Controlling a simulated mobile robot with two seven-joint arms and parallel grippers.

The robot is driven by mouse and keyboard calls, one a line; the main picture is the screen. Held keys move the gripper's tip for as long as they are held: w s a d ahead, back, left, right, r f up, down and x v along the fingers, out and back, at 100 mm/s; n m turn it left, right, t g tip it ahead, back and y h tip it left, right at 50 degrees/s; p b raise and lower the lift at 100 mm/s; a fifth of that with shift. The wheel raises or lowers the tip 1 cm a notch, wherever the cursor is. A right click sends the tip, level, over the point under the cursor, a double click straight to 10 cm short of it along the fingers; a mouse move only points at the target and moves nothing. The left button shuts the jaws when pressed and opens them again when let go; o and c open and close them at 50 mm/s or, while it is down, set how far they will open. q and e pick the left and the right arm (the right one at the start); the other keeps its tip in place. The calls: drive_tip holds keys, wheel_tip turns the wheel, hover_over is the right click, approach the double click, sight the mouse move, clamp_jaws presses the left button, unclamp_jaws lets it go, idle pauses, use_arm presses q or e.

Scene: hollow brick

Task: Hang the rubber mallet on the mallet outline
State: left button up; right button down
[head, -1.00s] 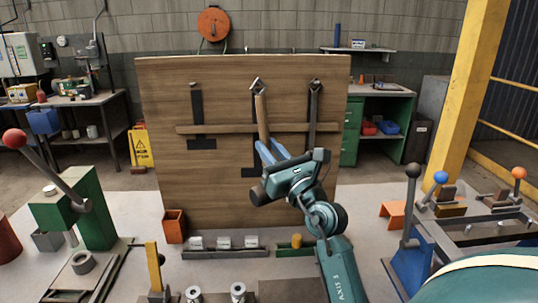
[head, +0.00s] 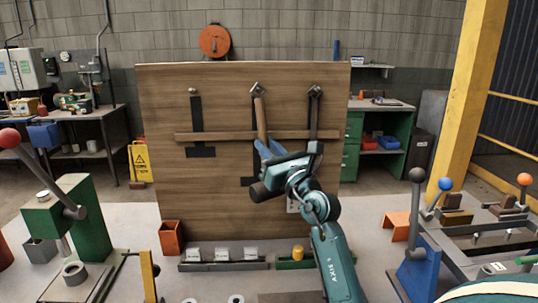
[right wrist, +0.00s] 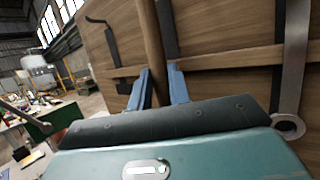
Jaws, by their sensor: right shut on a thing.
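A wooden board (head: 225,110) stands upright on the bench with dark tool outlines and hooks. The middle dark outline (head: 248,181), wider at its bottom, lies under the middle hook (head: 257,88). My right gripper (head: 268,150) is shut on the brown wooden mallet handle (head: 261,118), which points upward with its top close to that hook. Whether it is on the hook cannot be told. The right wrist view shows the handle (right wrist: 151,40) between my blue fingers (right wrist: 160,88), in front of the board. The mallet head is hidden or not distinguishable. My left gripper is out of view.
A wooden rail (head: 225,136) crosses the board. A grey wrench (head: 314,115) hangs at the right hook. The left outline (head: 197,125) is bare. An orange bin (head: 171,238) and a lever press (head: 85,215) stand left; clamps with levers (head: 415,235) stand right.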

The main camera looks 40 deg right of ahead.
drive_tip(key=shift+w+d, duration=0.25)
drive_tip(key=shift+w, duration=0.15)
drive_tip(key=shift+w+d+f+b, duration=0.25)
drive_tip(key=shift+w+f+b, duration=0.05)
drive_tip(key=shift+w+b, duration=0.1)
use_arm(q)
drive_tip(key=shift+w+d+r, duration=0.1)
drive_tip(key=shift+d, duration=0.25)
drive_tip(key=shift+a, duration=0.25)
use_arm(e)
drive_tip(key=shift+f, duration=0.25)
drive_tip(key=c, duration=1.5)
unclamp_jaws()
drive_tip(key=shift+w+d, duration=0.1)
drive_tip(key=shift+d, duration=0.05)
drive_tip(key=o, duration=0.3)
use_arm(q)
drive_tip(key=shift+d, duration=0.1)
